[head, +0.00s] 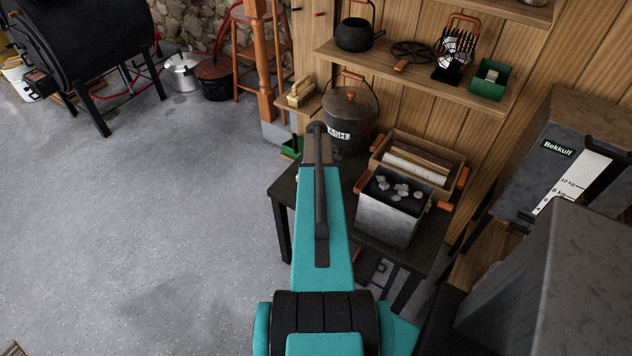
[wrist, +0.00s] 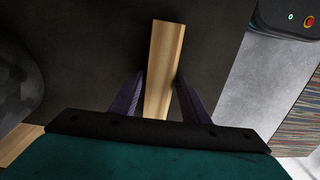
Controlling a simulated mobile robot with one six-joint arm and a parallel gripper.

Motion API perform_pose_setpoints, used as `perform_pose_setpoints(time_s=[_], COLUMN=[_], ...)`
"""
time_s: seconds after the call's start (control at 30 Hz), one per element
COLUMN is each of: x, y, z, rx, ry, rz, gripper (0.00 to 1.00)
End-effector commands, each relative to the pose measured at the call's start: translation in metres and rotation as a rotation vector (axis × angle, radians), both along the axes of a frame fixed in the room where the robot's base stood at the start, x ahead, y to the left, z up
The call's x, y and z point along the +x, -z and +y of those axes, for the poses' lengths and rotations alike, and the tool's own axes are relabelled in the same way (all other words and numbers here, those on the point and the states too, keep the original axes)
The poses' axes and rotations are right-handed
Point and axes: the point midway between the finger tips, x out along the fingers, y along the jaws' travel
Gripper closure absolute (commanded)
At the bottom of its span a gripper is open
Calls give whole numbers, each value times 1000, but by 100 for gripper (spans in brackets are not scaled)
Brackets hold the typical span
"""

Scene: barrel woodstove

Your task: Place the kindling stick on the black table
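The kindling stick (wrist: 164,60) is a pale, straight piece of wood in the wrist view. My gripper (wrist: 161,78) has one finger on each side of it, and both fingertips appear to touch it, so it looks shut on the stick. The stick is over the dark top of the black table (wrist: 95,45); I cannot tell whether it touches the top. In the head view the black table (head: 284,187) stands below the wall shelf, partly covered by my arm. My gripper and the stick are not clearly visible there.
On the table stand an ash bucket (head: 352,112), a wooden crate (head: 455,160) and a metal box of grey lumps (head: 385,219). A shelf (head: 415,68) hangs above. A grey Bekkulf cabinet (head: 535,170) is at the right. The floor at the left is open.

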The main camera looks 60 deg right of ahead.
Motion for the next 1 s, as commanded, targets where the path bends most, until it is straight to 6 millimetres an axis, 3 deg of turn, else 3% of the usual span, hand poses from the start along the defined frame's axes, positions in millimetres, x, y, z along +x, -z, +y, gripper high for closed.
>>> perform_pose_setpoints(time_s=[0.57, 1.0], x=[0, 0], y=[-6, -48], z=[0, 0], rx=[-1, -2], ry=[0, -1], rz=[0, -1], gripper=[49, 49])
